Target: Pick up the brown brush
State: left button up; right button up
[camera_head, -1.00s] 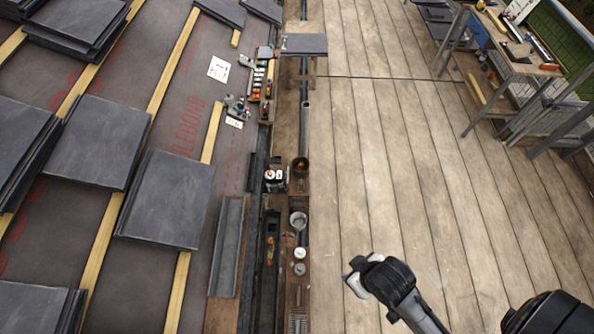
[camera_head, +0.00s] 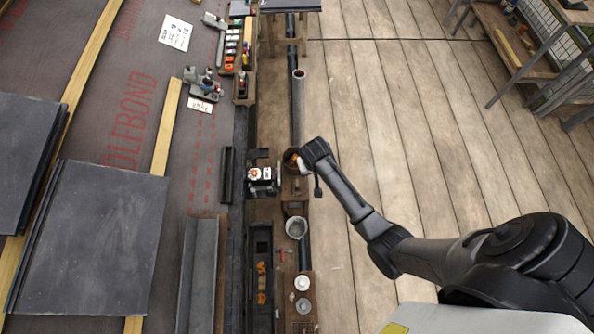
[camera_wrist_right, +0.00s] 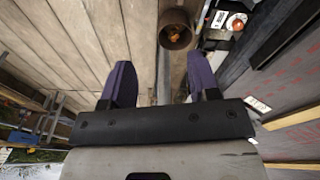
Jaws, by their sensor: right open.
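My right gripper (camera_head: 303,163) reaches in from the right in the head view, over the narrow plank beside the roof. In the right wrist view its two purple fingers (camera_wrist_right: 162,84) are apart with nothing between them. Ahead of them is a brown round pot (camera_wrist_right: 177,36) with something orange-brown inside. In the head view this pot (camera_head: 291,158) is partly hidden by the gripper. I cannot make out a brown brush for certain. Small orange-brown pieces (camera_head: 262,283) lie in a long black trough (camera_head: 250,240). My left gripper is not in view.
A black device with a white top (camera_head: 260,175) stands left of the pot. A grey metal bucket (camera_head: 296,228) and small white-lidded cans (camera_head: 302,283) stand nearer. Dark slates (camera_head: 95,240) lie at left. The wooden deck (camera_head: 400,110) is largely clear; a workbench (camera_head: 545,75) stands upper right.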

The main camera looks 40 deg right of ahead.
jog(key=w+f+m+g+y+b, duration=0.1)
jog(key=w+f+b, duration=0.3)
jog(key=f+b, duration=0.3)
jog(key=w+f+m+b, duration=0.2)
jog(key=w+f+b, duration=0.25)
jog(key=f, duration=0.45)
jog(key=b, duration=0.6)
send_over(297, 183)
notch_tip(297, 183, down, 8)
jog(key=shift+f, duration=0.2)
jog(key=shift+f+b, duration=0.35)
jog(key=shift+f, duration=0.05)
jog(key=shift+f+b, duration=0.65)
jog(key=shift+f, duration=0.15)
notch_tip(297, 183, down, 4)
jog(key=b, duration=0.3)
jog(key=shift+r, duration=0.15)
